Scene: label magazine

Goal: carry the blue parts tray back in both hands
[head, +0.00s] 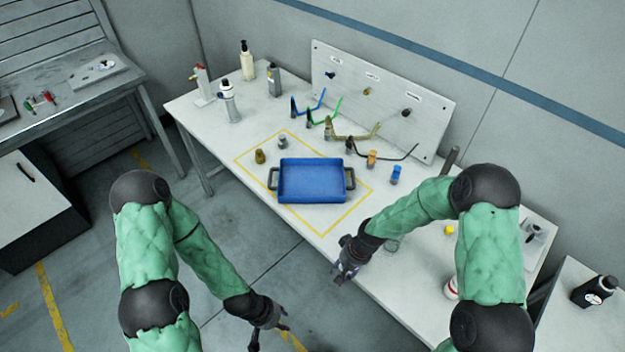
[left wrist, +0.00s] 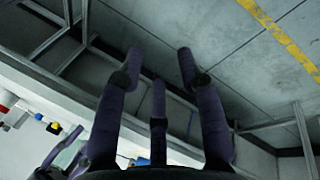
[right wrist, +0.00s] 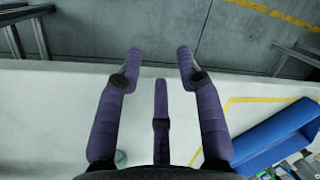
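The blue parts tray (head: 312,181) sits flat on the white table inside a yellow taped outline, with a dark handle at its left and right ends. It looks empty in the head view. Its blue side also shows at the right of the right wrist view (right wrist: 275,138). My left gripper (head: 268,330) is open and empty, low in front of the table and apart from the tray. My right gripper (head: 345,268) is open and empty near the table's front edge, to the right of and nearer than the tray. In the left wrist view (left wrist: 160,75) the fingers are spread over floor.
A brass-coloured part (head: 260,156) and a grey part (head: 282,142) stand close behind the tray's left end. Several coloured hose fittings stand behind it, before an upright panel (head: 385,95). Bottles (head: 247,60) stand at the back left. A clear round item (head: 392,245) lies near my right gripper.

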